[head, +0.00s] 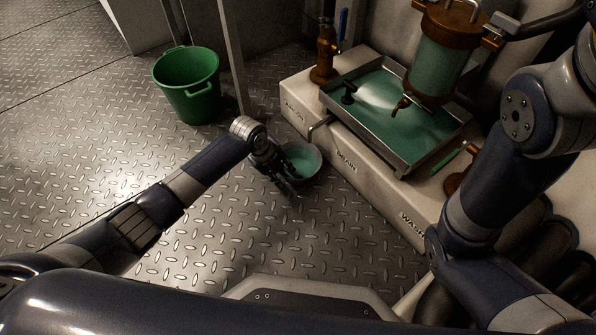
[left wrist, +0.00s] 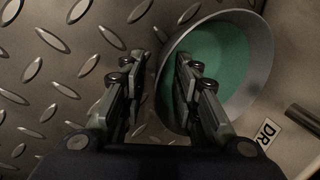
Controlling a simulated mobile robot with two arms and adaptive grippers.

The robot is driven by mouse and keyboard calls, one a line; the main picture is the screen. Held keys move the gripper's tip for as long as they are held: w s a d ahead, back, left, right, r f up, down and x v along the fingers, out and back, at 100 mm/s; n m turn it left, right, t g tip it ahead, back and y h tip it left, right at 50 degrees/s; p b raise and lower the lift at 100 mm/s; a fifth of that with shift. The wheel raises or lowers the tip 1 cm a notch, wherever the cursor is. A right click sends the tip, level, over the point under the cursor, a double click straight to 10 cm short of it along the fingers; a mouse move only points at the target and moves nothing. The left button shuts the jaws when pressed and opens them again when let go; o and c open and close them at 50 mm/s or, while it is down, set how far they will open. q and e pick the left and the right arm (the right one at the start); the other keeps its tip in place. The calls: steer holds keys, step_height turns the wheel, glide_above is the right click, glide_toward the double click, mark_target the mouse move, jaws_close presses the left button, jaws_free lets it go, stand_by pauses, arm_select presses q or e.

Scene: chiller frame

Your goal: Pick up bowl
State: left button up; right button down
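The bowl (head: 308,174) is grey and round with a green inside, and stands on the metal floor beside the pale plinth. I cannot tell if the green is liquid. My left gripper (head: 282,172) is at the bowl's left side and hides part of it. In the left wrist view the bowl (left wrist: 262,62) fills the upper right. There my left gripper (left wrist: 163,62) is open, with its fingers apart on either side of the near wall: one outside the bowl, one over its inside. Contact is not clear. My right arm shows at the right, its gripper out of view.
A plinth (head: 345,165) marked "DRAIN" carries a metal tray (head: 402,165) of green liquid, under a brown-capped tank (head: 441,60). A small drain pipe (head: 320,127) juts out near the bowl. A green bucket (head: 190,90) and a post (head: 233,60) stand behind. The floor at left is clear.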

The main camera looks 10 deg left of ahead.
arm_select(q)
steer(key=shift+w, duration=0.1)
jaws_close()
stand_by(0.3)
